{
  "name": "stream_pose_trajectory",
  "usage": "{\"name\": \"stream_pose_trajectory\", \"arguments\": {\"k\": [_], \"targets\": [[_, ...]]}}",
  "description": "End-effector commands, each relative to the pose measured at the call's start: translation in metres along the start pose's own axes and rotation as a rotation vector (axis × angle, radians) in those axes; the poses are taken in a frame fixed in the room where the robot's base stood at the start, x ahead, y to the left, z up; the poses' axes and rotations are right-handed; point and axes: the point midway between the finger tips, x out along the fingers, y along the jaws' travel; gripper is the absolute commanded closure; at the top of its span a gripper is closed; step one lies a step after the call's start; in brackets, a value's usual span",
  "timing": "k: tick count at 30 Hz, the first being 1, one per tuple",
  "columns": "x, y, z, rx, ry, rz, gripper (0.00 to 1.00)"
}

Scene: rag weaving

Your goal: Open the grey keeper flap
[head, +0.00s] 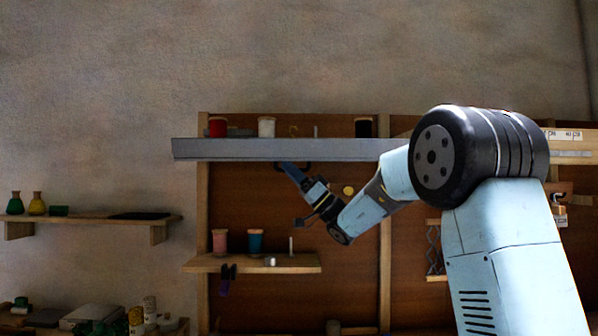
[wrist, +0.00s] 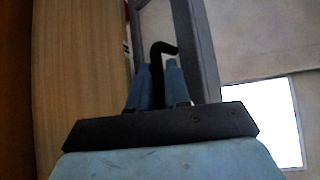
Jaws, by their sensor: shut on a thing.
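The grey keeper flap (head: 270,150) is a long grey bar along the front of the upper shelf in the head view. It hides the bottoms of the spools behind it. A dark handle (head: 308,166) hangs at its underside. My gripper (head: 284,166) reaches up to this handle from below. In the wrist view, the blue fingers of my gripper (wrist: 156,78) are shut on the black hooked handle (wrist: 163,47), whose bent end sticks out past the fingertips. The grey flap (wrist: 196,45) runs just right of them. I cannot tell how far the flap is tilted.
Red (head: 217,127), white (head: 266,127) and black (head: 364,127) spools stand behind the flap. A lower shelf (head: 300,263) with pink (head: 220,241) and blue (head: 255,240) spools sits below my gripper. A side shelf (head: 95,222) is at left. Wall space above the flap is clear.

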Motion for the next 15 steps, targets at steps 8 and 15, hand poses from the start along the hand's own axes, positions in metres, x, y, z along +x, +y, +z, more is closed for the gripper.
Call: {"name": "stream_pose_trajectory", "arguments": {"k": [8, 15], "targets": [[0.0011, -0.0007, 0.0013, 0.003, -0.002, -0.002, 0.74], [-0.0047, -0.0003, 0.0006, 0.002, -0.001, 0.000, 0.74]]}}
